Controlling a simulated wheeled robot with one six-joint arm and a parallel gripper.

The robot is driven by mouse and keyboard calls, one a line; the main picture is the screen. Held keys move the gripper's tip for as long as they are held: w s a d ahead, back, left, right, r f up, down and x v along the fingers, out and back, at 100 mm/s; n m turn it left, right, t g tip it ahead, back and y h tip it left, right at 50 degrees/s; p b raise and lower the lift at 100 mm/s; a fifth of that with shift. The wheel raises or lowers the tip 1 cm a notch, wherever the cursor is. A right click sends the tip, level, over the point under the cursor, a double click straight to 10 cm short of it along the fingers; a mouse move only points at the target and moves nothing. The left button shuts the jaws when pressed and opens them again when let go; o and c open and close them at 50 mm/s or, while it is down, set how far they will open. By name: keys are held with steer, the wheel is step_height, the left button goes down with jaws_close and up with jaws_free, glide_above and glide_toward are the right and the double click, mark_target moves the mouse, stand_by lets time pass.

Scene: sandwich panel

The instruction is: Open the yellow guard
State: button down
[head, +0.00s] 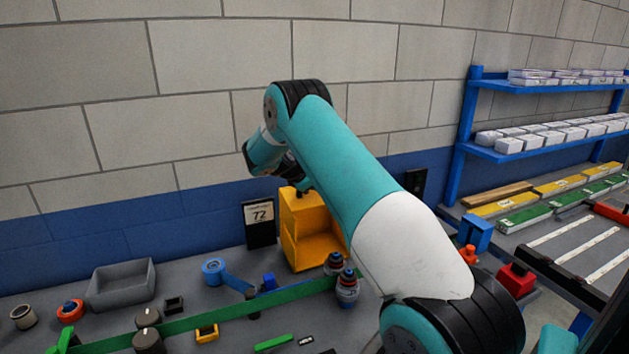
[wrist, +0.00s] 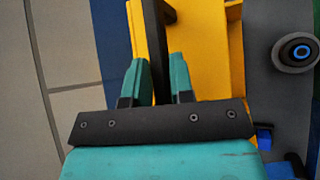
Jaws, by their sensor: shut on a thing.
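The yellow guard (head: 298,212) is a box-like yellow housing at the back of the bench, near the wall. Its hollow inside shows in the head view. My gripper (head: 299,187) is at the guard's upper edge, mostly hidden behind my arm. In the wrist view the two teal fingers of my gripper (wrist: 159,68) are shut on a dark upright bar with a yellow strip beside it. The yellow guard (wrist: 208,50) fills the area just right of the fingers. How the bar joins the guard is hard to see.
A sign reading 72 (head: 260,224) stands left of the guard. Round knobs (head: 346,287) are close in front of it. A blue shelf rack (head: 463,140) stands right. The block wall is close behind.

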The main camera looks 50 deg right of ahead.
steer(key=shift+w+a, duration=0.15)
steer(key=shift+w, duration=0.2)
steer(key=c, duration=1.1)
jaws_free()
steer(key=shift+s+d, duration=0.2)
steer(key=b+v, duration=0.4)
steer(key=v, duration=1.3)
steer(key=shift+a+r, duration=0.1)
steer(key=shift+a, duration=0.1)
